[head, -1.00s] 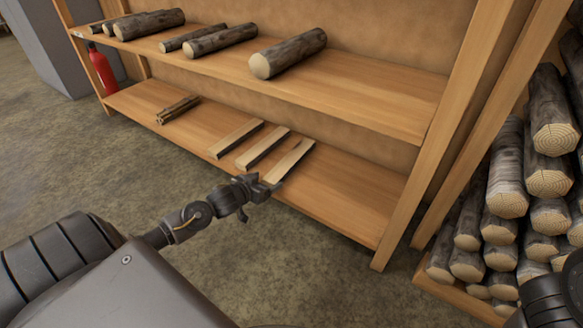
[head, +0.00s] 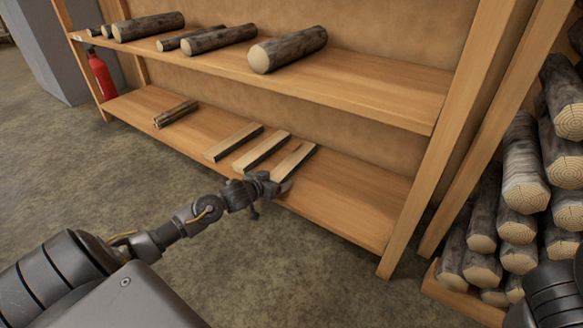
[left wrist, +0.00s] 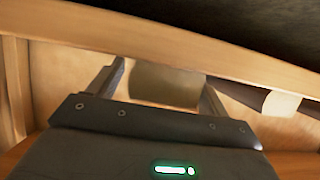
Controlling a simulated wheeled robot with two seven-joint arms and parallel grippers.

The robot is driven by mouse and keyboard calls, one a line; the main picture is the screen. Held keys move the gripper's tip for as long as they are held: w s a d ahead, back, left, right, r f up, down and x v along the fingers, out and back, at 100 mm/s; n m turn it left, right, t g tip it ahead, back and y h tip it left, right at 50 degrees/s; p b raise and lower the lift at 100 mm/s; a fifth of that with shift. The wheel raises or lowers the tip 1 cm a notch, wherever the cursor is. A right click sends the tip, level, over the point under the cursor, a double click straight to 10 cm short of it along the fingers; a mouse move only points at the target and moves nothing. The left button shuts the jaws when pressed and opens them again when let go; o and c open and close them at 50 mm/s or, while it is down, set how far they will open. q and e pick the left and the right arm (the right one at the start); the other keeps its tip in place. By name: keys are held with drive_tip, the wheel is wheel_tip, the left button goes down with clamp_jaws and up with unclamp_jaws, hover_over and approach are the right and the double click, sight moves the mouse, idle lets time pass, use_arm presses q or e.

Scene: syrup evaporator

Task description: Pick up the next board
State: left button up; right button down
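Three split boards lie side by side on the lower shelf: the left board (head: 233,143), the middle board (head: 262,151) and the right board (head: 293,161). My left gripper (head: 281,184) is at the near end of the right board, by the shelf's front edge. In the left wrist view, its two fingers (left wrist: 163,92) stand apart on either side of a pale board end (left wrist: 165,84). No firm contact shows. Another dark-sided board with a pale end (left wrist: 284,103) is at the right there. My right gripper is out of view; only part of that arm shows at bottom right.
The lower shelf (head: 345,198) is bare right of the boards, up to a post (head: 420,170). A small bundle of sticks (head: 176,114) lies farther left. The upper shelf (head: 370,85) holds several logs. Stacked logs (head: 520,185) stand at right. A red extinguisher (head: 101,73) is far left.

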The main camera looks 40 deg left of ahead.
use_arm(q)
drive_tip(key=c, duration=1.2)
